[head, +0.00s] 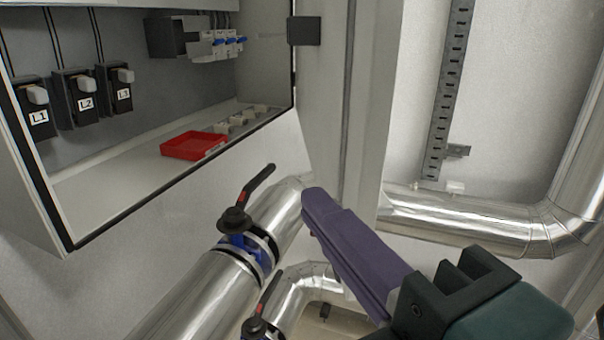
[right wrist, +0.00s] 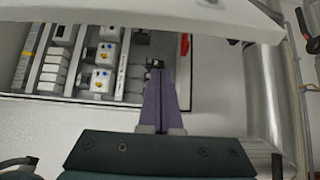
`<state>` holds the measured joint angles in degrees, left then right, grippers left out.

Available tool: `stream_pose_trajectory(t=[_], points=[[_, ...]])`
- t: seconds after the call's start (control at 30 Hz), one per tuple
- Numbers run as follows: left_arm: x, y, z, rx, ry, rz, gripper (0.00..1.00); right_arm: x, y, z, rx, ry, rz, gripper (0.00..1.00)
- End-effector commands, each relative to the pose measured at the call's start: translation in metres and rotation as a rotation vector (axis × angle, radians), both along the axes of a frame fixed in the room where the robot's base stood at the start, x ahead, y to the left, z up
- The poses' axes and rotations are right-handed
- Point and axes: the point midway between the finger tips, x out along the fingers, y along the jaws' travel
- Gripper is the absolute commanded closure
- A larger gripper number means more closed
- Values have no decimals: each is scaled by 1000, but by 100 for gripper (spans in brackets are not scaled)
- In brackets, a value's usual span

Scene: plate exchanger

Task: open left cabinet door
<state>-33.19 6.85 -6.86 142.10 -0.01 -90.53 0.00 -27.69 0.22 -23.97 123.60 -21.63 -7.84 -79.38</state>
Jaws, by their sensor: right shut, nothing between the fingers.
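A grey cabinet (head: 66,243) with a black-edged front opening stands at the left in the head view, and its inside shows. A pale upright panel (head: 325,110), which looks like a swung-open door, stands at the right of the opening with a black block (head: 304,31) at its edge. My right gripper (head: 314,198) has purple fingers, shut and empty, in front of the panel's lower part; I cannot tell whether they touch it. In the right wrist view the shut fingers (right wrist: 158,76) point toward the cabinet inside, below a pale panel (right wrist: 190,12). My left gripper is not in view.
Switches marked L1, L2 (head: 85,103) and L3 and a red tray (head: 193,146) are inside the cabinet. Another pipe (head: 455,217) and a slotted rail (head: 446,90) are at the right.

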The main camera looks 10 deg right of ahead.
Motion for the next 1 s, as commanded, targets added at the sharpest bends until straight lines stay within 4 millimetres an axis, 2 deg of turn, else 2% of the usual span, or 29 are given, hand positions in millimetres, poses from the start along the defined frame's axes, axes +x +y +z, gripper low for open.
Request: stream_pose_trajectory(t=[0.1, 0.2, 0.3, 0.5, 1.0], points=[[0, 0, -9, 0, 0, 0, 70, 24, 8, -2, 3, -5, 0, 100], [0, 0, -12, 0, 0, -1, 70, 39, 11, -1, 0, -2, 1, 100], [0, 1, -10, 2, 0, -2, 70, 35, -8, -1, -4, 1, 2, 100], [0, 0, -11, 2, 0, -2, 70, 35, -25, -1, -1, 2, 1, 100], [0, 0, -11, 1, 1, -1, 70, 34, -31, -1, 0, 2, 2, 100]])
